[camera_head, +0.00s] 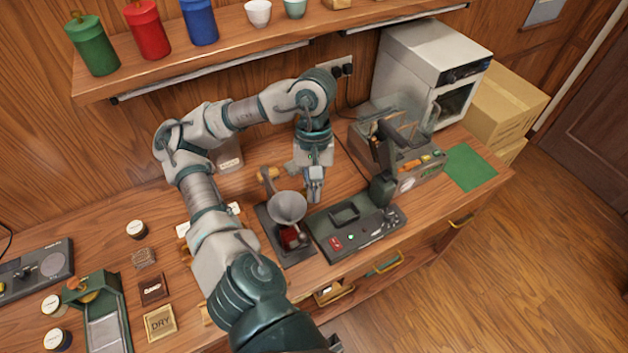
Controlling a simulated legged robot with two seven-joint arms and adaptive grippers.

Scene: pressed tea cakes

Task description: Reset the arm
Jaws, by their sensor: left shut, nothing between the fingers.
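My left arm comes in from the bottom and bends over the counter. My left gripper (314,186) points down, shut and empty. In the picture it shows just right of the grey funnel (288,207), which stands on a dark stand, and above the back left of the dark device with buttons (355,232). I cannot tell how high the gripper is above the counter. My right arm and right gripper are not in view.
A wall shelf (240,45) with green, red and blue canisters runs behind the arm. A white oven (425,75) and cardboard boxes (505,105) stand at the back right. A green mat (470,167) lies bare at the counter's right end. Small jars and a dark green device (103,312) are at left.

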